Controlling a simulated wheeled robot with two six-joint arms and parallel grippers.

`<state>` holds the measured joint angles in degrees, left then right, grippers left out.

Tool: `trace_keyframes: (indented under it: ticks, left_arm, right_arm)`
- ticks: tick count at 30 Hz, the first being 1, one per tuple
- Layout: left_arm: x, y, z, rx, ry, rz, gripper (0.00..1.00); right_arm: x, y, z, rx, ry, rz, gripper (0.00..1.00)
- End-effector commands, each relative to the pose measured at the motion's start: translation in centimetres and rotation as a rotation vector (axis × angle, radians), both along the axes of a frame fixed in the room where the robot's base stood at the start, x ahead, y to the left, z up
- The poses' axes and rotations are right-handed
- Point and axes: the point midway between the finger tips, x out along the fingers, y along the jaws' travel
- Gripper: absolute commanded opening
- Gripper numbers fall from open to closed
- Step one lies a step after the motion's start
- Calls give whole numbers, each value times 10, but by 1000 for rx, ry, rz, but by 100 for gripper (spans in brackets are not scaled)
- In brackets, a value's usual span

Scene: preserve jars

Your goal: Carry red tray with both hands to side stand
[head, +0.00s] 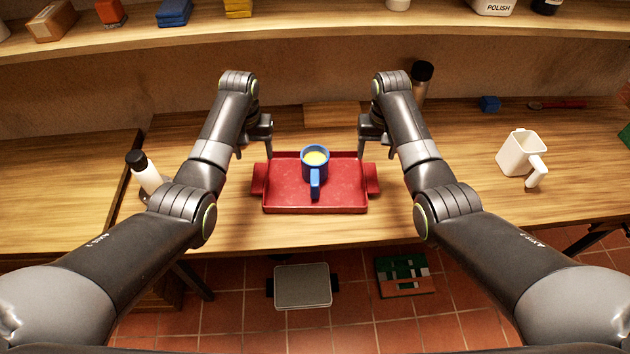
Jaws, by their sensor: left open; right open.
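The red tray (285,197) lies on the wooden table, with a raised handle at its left end and another at its right end. A blue mug (315,170) with yellow contents stands upright on it, its handle toward me. My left gripper (254,150) is open by the tray's far left corner, near the left handle. My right gripper (374,150) is open by the far right corner, near the right handle. Both are empty, and I cannot tell whether either touches the tray. A side stand is not clearly identifiable; a separate wooden surface (60,190) adjoins at the left.
A white bottle with a black cap (144,172) stands left of the tray. A dark-capped bottle (420,82) stands behind my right arm. A white jug (520,155) and a blue block (489,103) are at right. A shelf (330,22) runs above the back. The table right of the tray has free room.

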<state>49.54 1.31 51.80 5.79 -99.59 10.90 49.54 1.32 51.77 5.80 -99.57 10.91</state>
Motion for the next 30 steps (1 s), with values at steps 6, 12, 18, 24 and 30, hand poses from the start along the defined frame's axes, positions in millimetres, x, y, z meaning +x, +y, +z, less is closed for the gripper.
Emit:
trace_keyframes:
  ticks: [6,12,18,24,30]
  left_arm:
    - [-1,0,-42,1,4,-1,63]
    - [-1,0,-70,1,3,0,63]
    - [0,0,-85,0,1,0,63]
    - [0,0,-94,0,0,0,63]
    - [0,0,-95,0,-1,0,63]
  right_arm:
    - [-1,0,-42,-1,4,1,63]
    - [-1,0,-70,-1,3,1,63]
    - [0,0,-86,0,1,1,63]
    - [0,0,-94,0,0,1,63]
    - [0,0,-95,0,-1,1,63]
